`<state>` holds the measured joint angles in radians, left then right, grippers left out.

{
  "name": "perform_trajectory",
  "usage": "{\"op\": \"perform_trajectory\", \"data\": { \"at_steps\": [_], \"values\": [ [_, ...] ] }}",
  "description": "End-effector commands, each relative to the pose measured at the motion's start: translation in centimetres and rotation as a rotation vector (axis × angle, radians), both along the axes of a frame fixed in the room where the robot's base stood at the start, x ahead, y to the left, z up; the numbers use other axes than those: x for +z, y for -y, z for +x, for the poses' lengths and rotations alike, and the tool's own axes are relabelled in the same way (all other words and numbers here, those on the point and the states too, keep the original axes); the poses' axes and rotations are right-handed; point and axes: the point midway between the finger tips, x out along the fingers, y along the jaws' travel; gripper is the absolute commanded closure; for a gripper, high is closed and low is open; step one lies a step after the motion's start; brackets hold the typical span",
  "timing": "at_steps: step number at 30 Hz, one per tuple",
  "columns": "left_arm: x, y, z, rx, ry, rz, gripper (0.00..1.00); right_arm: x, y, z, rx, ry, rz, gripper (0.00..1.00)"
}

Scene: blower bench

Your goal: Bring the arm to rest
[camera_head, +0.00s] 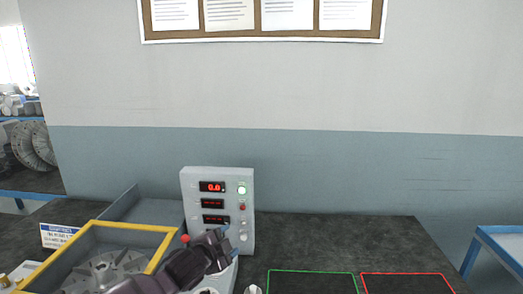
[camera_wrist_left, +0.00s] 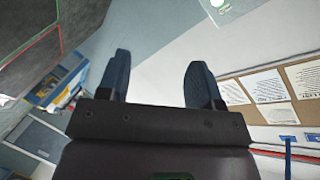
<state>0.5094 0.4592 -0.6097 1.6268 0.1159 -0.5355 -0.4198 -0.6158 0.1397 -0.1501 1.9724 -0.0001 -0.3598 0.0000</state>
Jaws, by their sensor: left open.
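My left gripper (camera_head: 226,244) is in the lower middle of the head view, at the end of my dark arm, in front of the lower part of a white control panel (camera_head: 188,195). Its two dark blue fingers also show in the left wrist view (camera_wrist_left: 158,68), spread apart with nothing between them. The gripper is open and empty. I cannot tell whether it touches the panel; it looks apart. My right gripper is in neither view.
A yellow-rimmed bin (camera_head: 130,225) with a grey finned part (camera_head: 103,271) stands at left. Green (camera_head: 312,271) and red (camera_head: 405,274) outlined areas on the dark bench look empty. A blue-framed table (camera_head: 500,250) is at far right. A notice board (camera_head: 262,38) hangs above.

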Motion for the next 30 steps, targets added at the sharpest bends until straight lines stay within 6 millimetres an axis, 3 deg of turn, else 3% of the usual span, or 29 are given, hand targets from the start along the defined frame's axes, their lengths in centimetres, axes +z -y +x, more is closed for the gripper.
{"op": "perform_trajectory", "data": {
  "at_steps": [6,12,20,30],
  "values": [
    [-2.8,-2.0,-5.2,0.110,-0.098,-0.386,0.41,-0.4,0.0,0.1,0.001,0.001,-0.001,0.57],
    [-5.8,-5.5,-9.9,0.234,-0.159,-0.625,0.41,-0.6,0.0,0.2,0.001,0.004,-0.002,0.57],
    [-10.9,-11.2,-17.1,0.423,-0.208,-0.758,0.41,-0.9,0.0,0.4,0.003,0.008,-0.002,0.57],
    [-19.6,-17.5,-29.1,0.705,-0.345,-0.781,0.41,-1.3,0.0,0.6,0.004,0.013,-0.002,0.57]
  ]
}}
